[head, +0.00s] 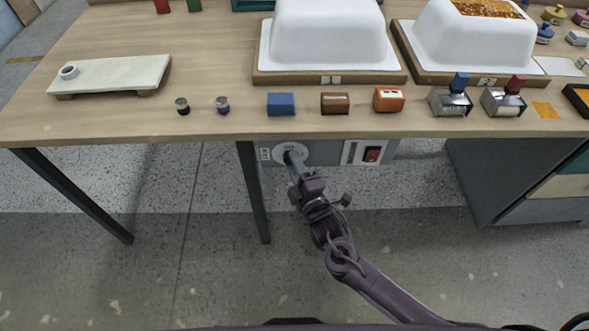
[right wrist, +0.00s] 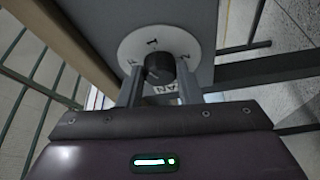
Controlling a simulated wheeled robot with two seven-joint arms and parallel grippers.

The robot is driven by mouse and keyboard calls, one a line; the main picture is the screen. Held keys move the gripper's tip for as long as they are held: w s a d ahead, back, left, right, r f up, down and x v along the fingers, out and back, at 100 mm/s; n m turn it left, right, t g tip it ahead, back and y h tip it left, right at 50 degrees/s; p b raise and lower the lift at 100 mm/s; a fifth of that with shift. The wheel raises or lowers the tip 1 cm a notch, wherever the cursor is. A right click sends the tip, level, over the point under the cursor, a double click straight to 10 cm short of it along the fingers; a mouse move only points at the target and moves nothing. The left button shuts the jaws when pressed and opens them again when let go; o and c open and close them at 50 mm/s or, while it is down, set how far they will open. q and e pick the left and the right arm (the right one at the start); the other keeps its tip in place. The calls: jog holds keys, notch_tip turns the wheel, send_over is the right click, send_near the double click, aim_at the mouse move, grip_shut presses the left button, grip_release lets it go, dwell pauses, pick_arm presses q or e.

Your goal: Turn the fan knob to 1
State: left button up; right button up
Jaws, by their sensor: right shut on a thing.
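The fan knob (right wrist: 160,68) is a dark round knob on a white dial plate with printed marks, including a 1 at the dial's upper part in the right wrist view. In the head view the white dial (head: 291,153) sits on a grey panel under the table's front edge, and the gripper partly covers it. My right gripper (head: 295,163) reaches up to the dial and is shut on the knob. In the right wrist view its two fingers (right wrist: 160,85) stand on either side of the knob. The knob's exact pointer setting is hard to read. My left gripper is not in view.
A red switch (head: 372,154) sits on the same panel, right of the dial. A dark table leg (head: 253,190) stands just left of the dial. The wooden tabletop (head: 215,125) above holds blocks, stamps and white tub shells. The floor below is clear.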

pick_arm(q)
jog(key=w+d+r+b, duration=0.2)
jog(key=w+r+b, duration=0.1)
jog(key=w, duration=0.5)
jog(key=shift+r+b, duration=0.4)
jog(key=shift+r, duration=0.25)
pick_arm(e)
jog(key=shift+f+m+t+h, duration=0.15)
jog(key=shift+m+t, duration=0.45)
jog(key=shift+m, duration=1)
jog(key=shift+f+m+t+h, duration=0.15)
jog(key=shift+m+t, duration=0.45)
jog(key=shift+m, duration=1)
jog(key=o, duration=1)
